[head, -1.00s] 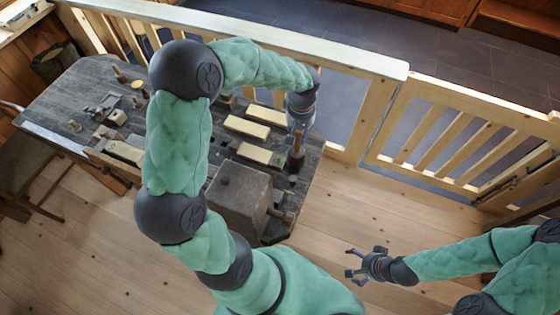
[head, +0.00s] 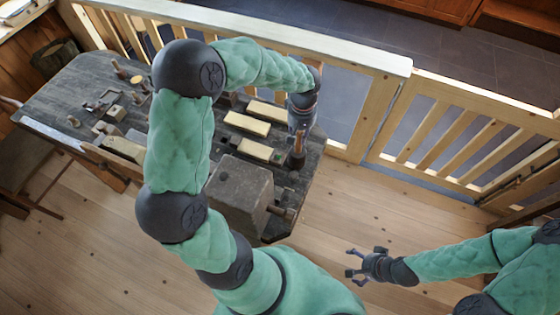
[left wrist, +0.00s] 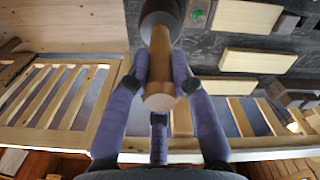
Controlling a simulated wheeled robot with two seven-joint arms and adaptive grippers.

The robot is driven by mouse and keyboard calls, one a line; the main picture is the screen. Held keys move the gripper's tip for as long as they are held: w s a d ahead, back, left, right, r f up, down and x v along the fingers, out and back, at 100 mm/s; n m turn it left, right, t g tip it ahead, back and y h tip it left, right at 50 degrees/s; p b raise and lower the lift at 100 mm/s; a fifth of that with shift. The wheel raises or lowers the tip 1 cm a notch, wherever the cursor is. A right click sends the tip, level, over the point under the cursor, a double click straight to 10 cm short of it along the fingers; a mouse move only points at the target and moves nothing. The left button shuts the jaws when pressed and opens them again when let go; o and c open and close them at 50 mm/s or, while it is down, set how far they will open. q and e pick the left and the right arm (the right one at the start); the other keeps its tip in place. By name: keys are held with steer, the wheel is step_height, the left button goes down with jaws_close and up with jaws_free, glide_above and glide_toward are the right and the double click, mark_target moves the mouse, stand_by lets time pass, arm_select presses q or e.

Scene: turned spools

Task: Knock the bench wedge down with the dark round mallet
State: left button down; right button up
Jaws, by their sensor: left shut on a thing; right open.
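My left gripper (head: 300,128) is over the right end of the bench, shut on the wooden handle of the dark round mallet (head: 297,160). In the left wrist view the mallet's pale handle end (left wrist: 160,101) sticks out between the fingers, and its dark round head (left wrist: 160,8) lies beyond, partly cut by the frame's top. I cannot tell for sure which piece is the bench wedge; a small dark piece with a green spot (left wrist: 197,15) shows beside the mallet head. My right gripper (head: 354,262) is open and empty, above the floor.
The dark bench (head: 60,95) carries pale wooden blocks (head: 247,123) left of the mallet, and small turned pieces and tools farther left. A big grey-brown block (head: 240,190) stands at its front. A wooden railing (head: 340,66) runs behind. My left arm hides part of the bench.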

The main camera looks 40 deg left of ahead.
arm_select(q)
steer(key=shift+r+p, duration=1)
steer(key=shift+r, duration=0.7)
steer(key=shift+r+p, duration=1.95)
steer(key=shift+r, duration=1.1)
steer(key=shift+f, duration=0.1)
